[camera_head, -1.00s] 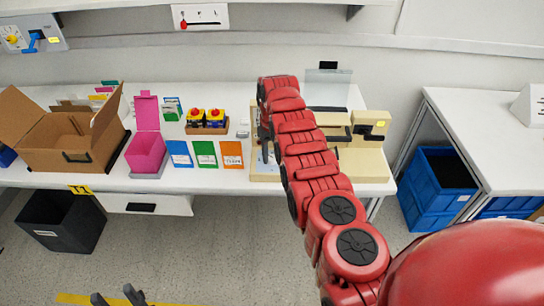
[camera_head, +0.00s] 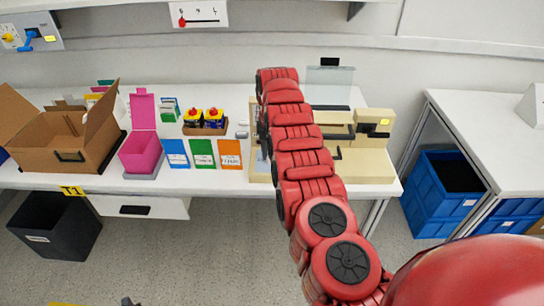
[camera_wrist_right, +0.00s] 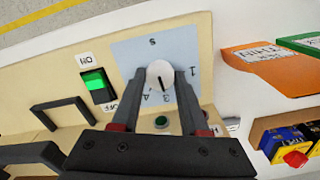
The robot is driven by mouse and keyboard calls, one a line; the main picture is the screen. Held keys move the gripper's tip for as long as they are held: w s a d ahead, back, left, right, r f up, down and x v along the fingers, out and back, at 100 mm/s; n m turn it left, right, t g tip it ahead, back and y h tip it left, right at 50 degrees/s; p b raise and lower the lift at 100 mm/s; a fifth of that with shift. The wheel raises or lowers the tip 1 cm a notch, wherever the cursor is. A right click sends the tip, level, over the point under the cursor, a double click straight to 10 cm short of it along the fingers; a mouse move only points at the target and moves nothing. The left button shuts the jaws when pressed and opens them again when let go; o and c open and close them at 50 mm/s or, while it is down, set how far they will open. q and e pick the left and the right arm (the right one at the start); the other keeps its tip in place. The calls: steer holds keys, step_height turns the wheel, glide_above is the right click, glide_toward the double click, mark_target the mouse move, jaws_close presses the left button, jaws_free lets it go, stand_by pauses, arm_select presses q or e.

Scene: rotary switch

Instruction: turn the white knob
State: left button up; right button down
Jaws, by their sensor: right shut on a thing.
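The white knob (camera_wrist_right: 158,72) is in the right wrist view, on a pale blue dial plate (camera_wrist_right: 130,50) with numbers around it. A dark line marks the knob's lower part. My right gripper (camera_wrist_right: 161,80) is shut on the knob, one dark finger on each side. In the head view my red right arm covers the knob and the right gripper. A dark tip at the bottom edge of the head view (camera_head: 128,302) appears to belong to my left gripper; its fingers cannot be made out.
Beside the dial are a green lit switch (camera_wrist_right: 94,81), a dark handle (camera_wrist_right: 61,117) and a green button (camera_wrist_right: 161,121) on the beige panel. Orange (camera_head: 230,154) and green cards, a pink box (camera_head: 140,154) and a cardboard box (camera_head: 60,150) stand left on the white table.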

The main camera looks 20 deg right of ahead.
steer(key=shift+r+m, duration=0.1)
steer(key=shift+m, duration=0.4)
steer(key=shift+c, duration=2.1)
jaws_free()
steer(key=shift+r, duration=0.4)
step_height(320, 180, up, 6)
steer(key=shift+d+f, duration=0.15)
steer(key=shift+f, duration=0.1)
step_height(320, 180, up, 11)
steer(key=p, duration=1.1)
steer(key=shift+f, duration=0.1)
